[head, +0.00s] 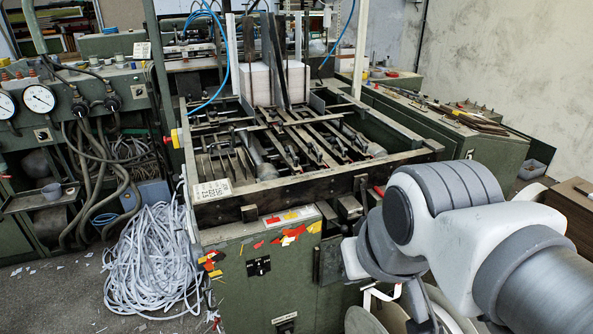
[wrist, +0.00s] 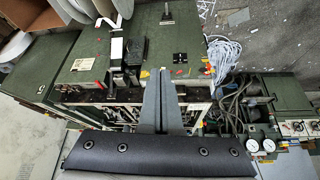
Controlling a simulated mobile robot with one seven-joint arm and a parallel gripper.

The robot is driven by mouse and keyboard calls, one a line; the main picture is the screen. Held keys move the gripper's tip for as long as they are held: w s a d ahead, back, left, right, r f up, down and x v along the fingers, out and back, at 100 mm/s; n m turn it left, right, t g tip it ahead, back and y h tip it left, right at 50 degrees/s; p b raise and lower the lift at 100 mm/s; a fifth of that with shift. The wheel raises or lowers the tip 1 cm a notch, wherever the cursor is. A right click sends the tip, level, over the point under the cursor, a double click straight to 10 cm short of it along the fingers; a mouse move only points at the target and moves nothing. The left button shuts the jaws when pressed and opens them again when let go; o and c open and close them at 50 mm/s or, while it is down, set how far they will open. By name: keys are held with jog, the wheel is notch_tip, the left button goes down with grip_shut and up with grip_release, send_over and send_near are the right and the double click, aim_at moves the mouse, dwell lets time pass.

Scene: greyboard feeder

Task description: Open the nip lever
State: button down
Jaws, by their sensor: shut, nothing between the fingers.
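A short red-tipped lever (wrist: 101,86), which may be the nip lever, stands at the machine's front edge in the wrist view. Its red end (head: 379,191) shows beside my arm in the head view. I cannot tell for sure which part is the nip lever. My gripper (wrist: 154,72) is shut and empty, its two grey fingers side by side over the front rail. The red tip lies to the left of the fingers in the wrist view, apart from them. In the head view my arm covers the feeder's front right corner, and the fingertips are not clear there.
The green feeder cabinet (head: 245,285) bears a dark front rail (head: 300,185). A black block (wrist: 131,51) and a white bracket (wrist: 114,28) stick out from its front. A pale strap heap (head: 155,260) lies on the floor. White reels (wrist: 82,10) stand close by.

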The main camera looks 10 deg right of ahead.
jog(key=w+d+f+m+h+b, duration=0.1)
jog(key=w+d+f+b, duration=0.25)
jog(key=w, duration=0.55)
jog(key=w+d+f+m+b, duration=0.1)
jog(key=w+d+f+b, duration=0.2)
jog(key=w, duration=0.7)
jog(key=w+d+f+m+h+b, duration=0.1)
jog(key=w+d+f+b, duration=0.2)
jog(key=w, duration=0.6)
jog(key=w+d+f+b, duration=0.1)
jog(key=w+d+f, duration=0.1)
jog(key=w+f, duration=0.3)
jog(key=w+d+f+m+y, duration=0.1)
jog(key=w+d+f, duration=0.2)
jog(key=w+f, duration=0.2)
notch_tip(320, 180, down, 2)
jog(key=shift+w+d+m+t+b, duration=0.15)
jog(key=shift+d+m+t+b, duration=0.15)
jog(key=shift+b, duration=0.05)
jog(key=shift+f, duration=0.1)
jog(key=b+x, duration=0.1)
jog(key=x, duration=0.8)
jog(key=shift+w+f, duration=0.25)
jog(key=shift+f, duration=0.1)
jog(key=shift+f+b, duration=0.1)
jog(key=shift+b, duration=0.3)
jog(key=shift+s+d+f+t+b, duration=0.1)
jog(key=shift+s+f+t+b, duration=0.2)
jog(key=shift+b, duration=0.25)
